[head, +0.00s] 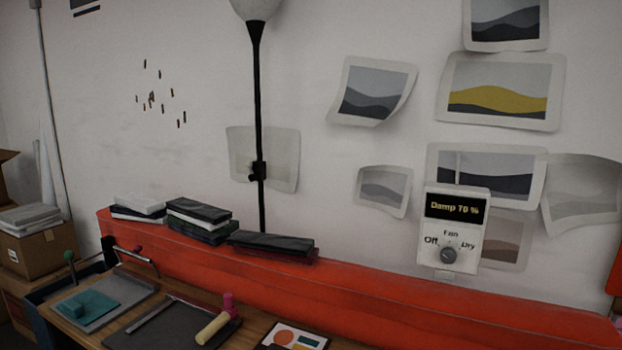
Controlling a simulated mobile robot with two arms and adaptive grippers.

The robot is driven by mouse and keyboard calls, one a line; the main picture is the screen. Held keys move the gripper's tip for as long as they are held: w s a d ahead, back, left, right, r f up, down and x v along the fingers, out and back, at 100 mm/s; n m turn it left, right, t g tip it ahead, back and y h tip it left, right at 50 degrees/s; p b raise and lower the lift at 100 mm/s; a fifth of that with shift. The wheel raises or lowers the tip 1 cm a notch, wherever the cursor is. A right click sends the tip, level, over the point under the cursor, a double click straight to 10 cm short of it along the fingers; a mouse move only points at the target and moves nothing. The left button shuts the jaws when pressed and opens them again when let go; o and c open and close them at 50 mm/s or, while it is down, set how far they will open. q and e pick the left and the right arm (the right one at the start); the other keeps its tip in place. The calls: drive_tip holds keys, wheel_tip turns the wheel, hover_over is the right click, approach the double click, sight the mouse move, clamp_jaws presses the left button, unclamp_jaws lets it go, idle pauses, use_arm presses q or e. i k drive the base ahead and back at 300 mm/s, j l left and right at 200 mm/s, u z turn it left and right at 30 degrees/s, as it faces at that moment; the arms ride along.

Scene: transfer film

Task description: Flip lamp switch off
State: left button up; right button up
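A floor lamp with a thin black pole (257,100) and a white shade (256,9) stands against the wall, left of centre. A small black switch (258,172) sits partway up the pole, in front of a faded print. The picture does not show clearly which position the switch is in. The lower part of the lamp is hidden behind the red ledge and the dark boxes. Neither of my grippers is in view.
A white control box (455,230) reading "Damp 70 %" with a grey knob stands at the right. Dark boxes (200,220) lie on the red ledge (400,286). In front, a wooden table (85,338) holds trays and a roller (212,329). Cartons (40,252) stand at the left.

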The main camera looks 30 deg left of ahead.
sight(254, 176)
drive_tip(key=j, duration=1)
drive_tip(key=i+j+u, duration=0.15)
drive_tip(key=j, duration=0.85)
